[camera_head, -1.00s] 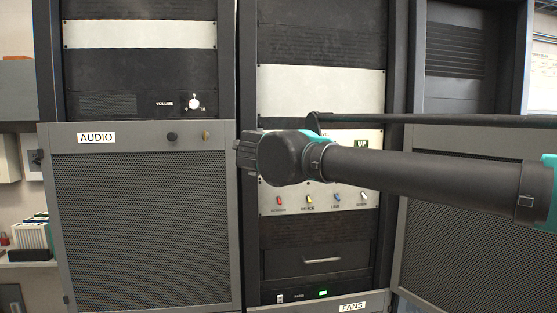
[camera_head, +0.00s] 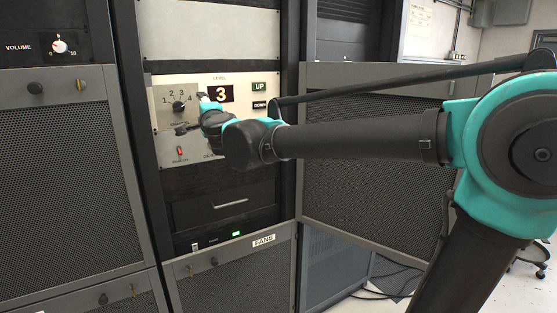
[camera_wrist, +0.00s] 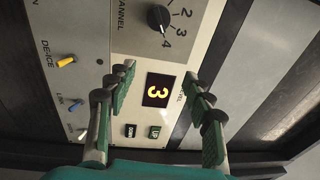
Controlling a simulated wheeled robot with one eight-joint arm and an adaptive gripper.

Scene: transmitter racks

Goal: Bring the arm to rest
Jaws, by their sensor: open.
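My arm reaches in from the right in the head view, and my gripper (camera_head: 190,113) is in front of the white control panel (camera_head: 163,149). In the wrist view my gripper (camera_wrist: 163,88) is open, with its two green-and-black fingers spread and nothing between them. The lit level display (camera_wrist: 158,90), reading 3, shows between the fingers; it also shows in the head view (camera_head: 220,94). Whether the fingers touch the panel cannot be told.
The panel has a channel dial (camera_head: 179,106), an UP button (camera_head: 260,86), a DOWN button (camera_head: 260,105) and small coloured switches (camera_wrist: 66,61). A drawer (camera_head: 229,205) sits below. Mesh rack doors (camera_head: 60,180) stand on both sides. Cables (camera_head: 385,283) lie on the floor.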

